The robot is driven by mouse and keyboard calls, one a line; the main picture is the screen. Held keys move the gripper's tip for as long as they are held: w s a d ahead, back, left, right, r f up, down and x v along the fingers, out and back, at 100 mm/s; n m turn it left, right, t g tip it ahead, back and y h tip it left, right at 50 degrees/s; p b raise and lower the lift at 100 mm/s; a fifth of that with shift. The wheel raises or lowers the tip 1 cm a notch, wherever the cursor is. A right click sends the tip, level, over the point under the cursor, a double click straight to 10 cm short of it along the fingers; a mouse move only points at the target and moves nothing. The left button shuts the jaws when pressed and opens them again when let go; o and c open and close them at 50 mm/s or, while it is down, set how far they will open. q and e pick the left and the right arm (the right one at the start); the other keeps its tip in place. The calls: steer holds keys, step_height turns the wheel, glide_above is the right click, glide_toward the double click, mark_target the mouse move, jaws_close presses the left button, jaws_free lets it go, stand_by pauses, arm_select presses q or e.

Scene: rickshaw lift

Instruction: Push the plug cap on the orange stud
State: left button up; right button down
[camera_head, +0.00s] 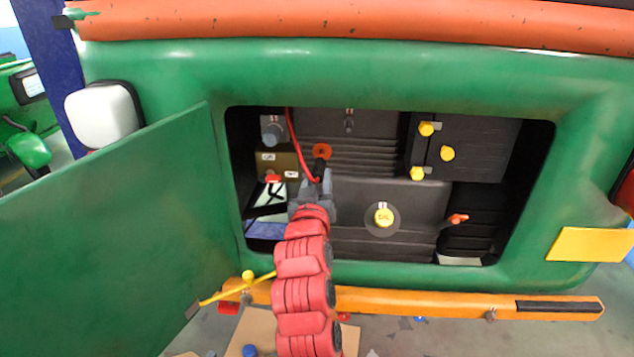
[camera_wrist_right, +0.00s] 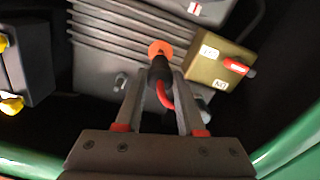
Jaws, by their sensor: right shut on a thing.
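The orange stud (camera_head: 321,150) is on the dark ribbed engine block inside the open bay; its round orange face also shows in the right wrist view (camera_wrist_right: 159,47). My right gripper (camera_head: 319,180) is in front of it, shut on the black plug cap (camera_wrist_right: 160,72), which has a red cable. The cap points at the stud and its far end overlaps the stud's lower part in the wrist view. I cannot tell whether they touch or whether the cap is seated. My left gripper is not in view.
A brown box (camera_head: 278,162) with a red lever is left of the stud. A yellow oil cap (camera_head: 383,215) and several yellow knobs (camera_head: 447,153) are to the right. The green door (camera_head: 110,235) stands open at left. An orange bumper (camera_head: 430,302) runs below the bay.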

mark_target(319, 167)
steer(key=shift+w+b, duration=0.85)
steer(key=shift+w, duration=1.1)
steer(key=shift+w+b, duration=0.2)
steer(key=shift+b, duration=0.35)
stand_by(1.1)
steer(key=shift+w, duration=0.35)
stand_by(0.8)
steer(key=shift+c, duration=2.2)
jaws_free()
steer(key=shift+c, duration=0.6)
steer(key=shift+s, duration=4)
